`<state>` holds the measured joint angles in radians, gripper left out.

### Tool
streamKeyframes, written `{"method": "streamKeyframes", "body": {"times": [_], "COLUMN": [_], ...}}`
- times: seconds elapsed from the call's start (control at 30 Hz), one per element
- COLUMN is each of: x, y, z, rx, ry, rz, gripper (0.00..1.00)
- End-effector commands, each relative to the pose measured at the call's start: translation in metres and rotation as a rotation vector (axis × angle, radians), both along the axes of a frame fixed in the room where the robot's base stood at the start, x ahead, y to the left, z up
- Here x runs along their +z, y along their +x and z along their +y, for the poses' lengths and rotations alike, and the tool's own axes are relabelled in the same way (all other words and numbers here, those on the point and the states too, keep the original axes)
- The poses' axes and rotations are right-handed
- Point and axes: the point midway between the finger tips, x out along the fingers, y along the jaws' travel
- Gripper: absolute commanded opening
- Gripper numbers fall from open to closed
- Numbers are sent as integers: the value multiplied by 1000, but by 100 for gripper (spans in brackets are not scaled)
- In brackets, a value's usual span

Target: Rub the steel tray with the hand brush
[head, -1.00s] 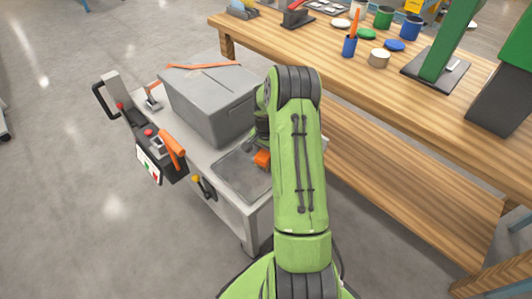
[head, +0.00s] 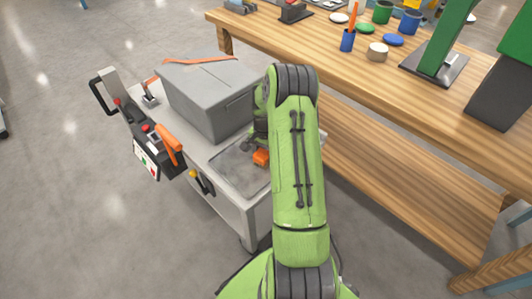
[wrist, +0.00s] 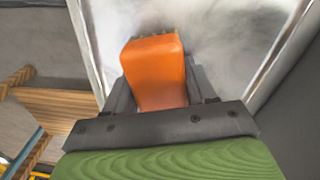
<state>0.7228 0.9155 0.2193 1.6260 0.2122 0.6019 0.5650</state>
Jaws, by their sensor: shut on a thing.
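The steel tray (head: 236,168) is a shallow grey recess in the top of the cart, in front of the grey box. In the wrist view the tray (wrist: 225,30) has a cloudy, smeared surface and a pale rim. The hand brush (wrist: 154,70) has an orange handle or block, with a thin line of bristles at its far edge. My gripper (wrist: 160,92) is shut on the brush, one finger on each side, over the tray. In the head view the brush (head: 261,157) shows as a small orange patch beside my arm. Whether the bristles touch the tray is hard to tell.
A grey lidded box (head: 205,95) with an orange strap stands on the cart behind the tray. A control panel (head: 155,150) with an orange handle is on the cart's left side. A wooden bench (head: 400,90) with cups and tools runs along the right.

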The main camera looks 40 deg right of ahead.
Motion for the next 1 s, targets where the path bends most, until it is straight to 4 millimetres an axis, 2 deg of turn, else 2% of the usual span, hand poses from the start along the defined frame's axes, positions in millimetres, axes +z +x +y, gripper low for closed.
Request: {"method": "streamKeyframes", "body": {"times": [0.07, 0.17, 0.7, 1.0], "x": [5, 27, 74, 83], "y": [1, 2, 3, 3], "z": [1, 1, 3, 4], "rx": [3, 5, 16, 19], "ry": [0, -3, 0, 0], "rz": [0, -4, -2, -1], "gripper": [17, 17, 17, 17]}}
